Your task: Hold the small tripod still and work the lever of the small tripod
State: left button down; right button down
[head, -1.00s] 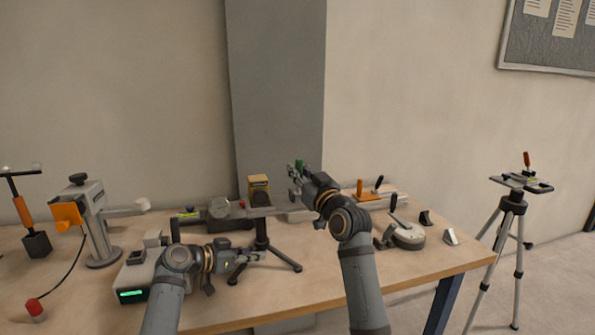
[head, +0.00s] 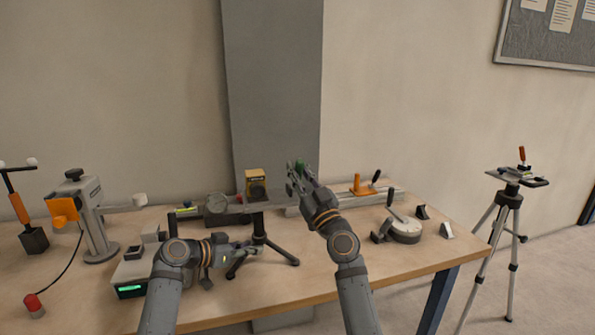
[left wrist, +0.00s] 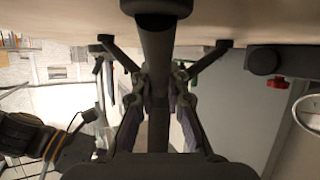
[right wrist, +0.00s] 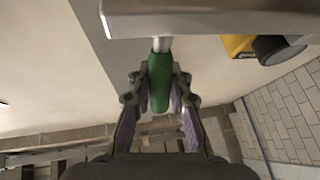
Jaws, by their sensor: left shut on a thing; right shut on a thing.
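A yellow box (head: 256,184) stands at the plate. A grey device with a green display (head: 130,291) is beside my left arm. A round lever device (head: 403,232) and an orange clamp (head: 363,187) lie to the right. A taller tripod (head: 513,195) stands off the table.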

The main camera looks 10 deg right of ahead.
pick_arm(q)
jog(key=shift+r, duration=0.25)
pick_arm(e)
jog(key=shift+f, duration=0.1)
pick_arm(q)
jog(key=shift+w, duration=0.1)
pick_arm(e)
jog(key=c, duration=1.2)
grip_release()
jog(key=shift+w, duration=0.1)
jog(key=v, duration=1.2)
